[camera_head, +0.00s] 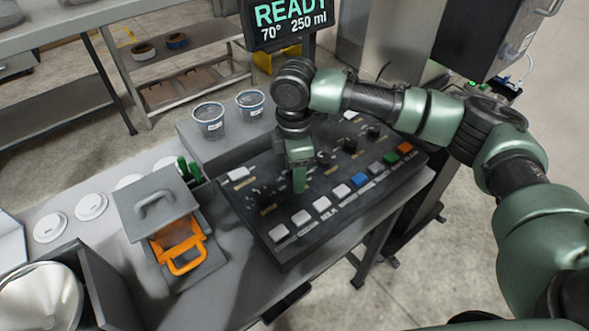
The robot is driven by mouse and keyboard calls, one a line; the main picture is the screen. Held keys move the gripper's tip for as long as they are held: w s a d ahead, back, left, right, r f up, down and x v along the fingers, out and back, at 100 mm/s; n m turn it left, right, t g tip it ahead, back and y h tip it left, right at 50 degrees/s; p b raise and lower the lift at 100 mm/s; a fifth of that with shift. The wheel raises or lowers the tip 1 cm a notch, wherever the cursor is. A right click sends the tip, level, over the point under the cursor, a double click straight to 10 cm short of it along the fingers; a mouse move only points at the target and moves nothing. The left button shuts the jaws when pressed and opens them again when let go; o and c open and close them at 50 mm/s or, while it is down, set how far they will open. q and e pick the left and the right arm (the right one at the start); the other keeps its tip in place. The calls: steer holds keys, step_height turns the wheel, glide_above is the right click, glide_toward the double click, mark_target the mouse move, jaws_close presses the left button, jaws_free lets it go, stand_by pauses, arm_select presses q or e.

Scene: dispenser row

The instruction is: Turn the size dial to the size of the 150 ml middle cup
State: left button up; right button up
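The dark control panel (325,223) holds several black dials, including a left dial (261,194), a middle dial (325,158) and another to its right (350,145). Their labels are too small to read. My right gripper (299,184) points down over the panel between the left and middle dials; whether it grips a dial beneath is hidden. Its finger opening cannot be made out. The display (290,22) reads READY, 70°, 250 ml. Two clear cups stand behind the panel, a left cup (208,121) and a right cup (250,105); their label text is unreadable. My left gripper is out of view.
Coloured and white buttons (341,191) line the panel's front. A grey box (157,205) with an orange handle (187,255) stands left of the panel, near white lids (91,206) and a metal funnel (38,298). My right arm crosses above the panel's right side.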

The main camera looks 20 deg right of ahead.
steer(key=shift+w, duration=0.1)
jaws_close()
steer(key=shift+r+n+p, duration=0.2)
steer(key=shift+n+p, duration=0.3)
steer(key=shift+p, duration=0.4)
steer(key=n+p, duration=0.3)
steer(key=p, duration=0.1)
steer(key=shift+r, duration=0.1)
steer(key=shift+n+p, duration=0.7)
steer(key=shift+n, duration=0.2)
steer(key=n+p, duration=0.1)
steer(key=n, duration=0.1)
steer(key=shift+n+p, duration=0.4)
steer(key=n+p, duration=0.1)
steer(key=n, duration=0.1)
steer(key=shift+n, duration=0.3)
steer(key=n, duration=0.1)
steer(key=n+p, duration=0.1)
steer(key=n, duration=0.1)
steer(key=shift+f+n, duration=0.2)
steer(key=shift+n, duration=0.1)
steer(key=shift+n+p, duration=0.4)
steer(key=shift+n, duration=1)
